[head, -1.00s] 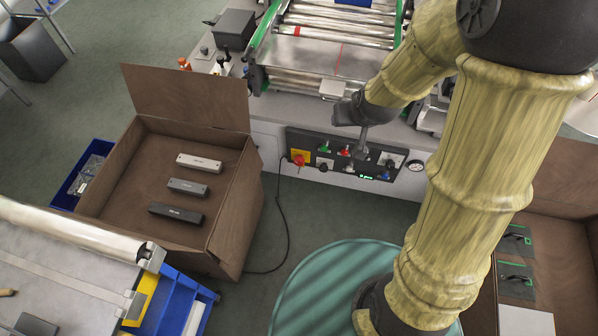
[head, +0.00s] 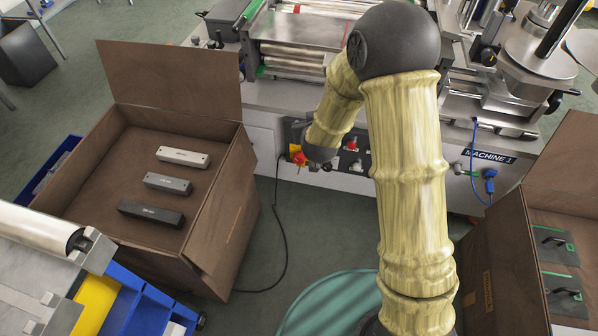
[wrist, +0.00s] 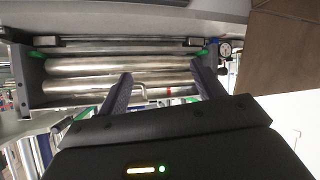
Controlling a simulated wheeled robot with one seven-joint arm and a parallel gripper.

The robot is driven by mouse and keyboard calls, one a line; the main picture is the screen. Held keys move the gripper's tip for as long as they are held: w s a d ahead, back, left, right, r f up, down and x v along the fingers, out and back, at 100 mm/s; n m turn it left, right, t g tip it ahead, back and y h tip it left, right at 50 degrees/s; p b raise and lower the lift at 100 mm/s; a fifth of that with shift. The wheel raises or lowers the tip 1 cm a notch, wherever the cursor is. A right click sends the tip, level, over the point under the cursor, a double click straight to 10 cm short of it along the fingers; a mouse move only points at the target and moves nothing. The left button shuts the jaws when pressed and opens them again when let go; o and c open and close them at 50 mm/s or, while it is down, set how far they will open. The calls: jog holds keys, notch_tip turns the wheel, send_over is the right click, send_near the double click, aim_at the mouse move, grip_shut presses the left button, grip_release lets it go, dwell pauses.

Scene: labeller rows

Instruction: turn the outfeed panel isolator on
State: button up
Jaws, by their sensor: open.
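A dark control panel (head: 351,162) is on the front of the pale machine base in the head view, partly hidden by my arm. At its left end is a red knob on a yellow plate (head: 297,150); another red knob (head: 352,146) shows right of my arm. The labels are too small to read, so I cannot tell which control is the isolator or how it is set.
An open brown box (head: 225,225) with several grey bars stands left of the panel. Another brown box (head: 500,265) is at right. A black cable (head: 283,235) runs down to the floor. A blue plug and cable (head: 489,186) hang by the MACHINE 1 label.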

aim_at(299, 162)
jog(key=a+f+t+h+b, duration=0.2)
jog(key=a+f+t+b, duration=0.1)
jog(key=f+b, duration=1.1)
jog(key=s+a+f+n+t+h+b, duration=0.1)
jog(key=a+f+t+h+b, duration=0.1)
jog(key=f+b, duration=1.3)
notch_tip(299, 162, down, 10)
jog(key=a+t, duration=0.1)
jog(key=a, duration=0.1)
jog(key=shift+a, duration=0.4)
jog(key=shift+w+b, duration=0.1)
jog(key=shift+b, duration=0.2)
jog(key=w+d+b, duration=0.1)
jog(key=w+b, duration=0.1)
jog(key=w, duration=0.3)
jog(key=w+b, duration=0.3)
jog(key=w, duration=0.2)
jog(key=w+d+b, duration=0.1)
jog(key=w+b, duration=0.2)
jog(key=w, duration=0.3)
jog(key=shift+w+d+f, duration=0.1)
jog(key=shift+d+f, duration=0.05)
jog(key=shift+d, duration=0.15)
jog(key=shift+w, duration=0.45)
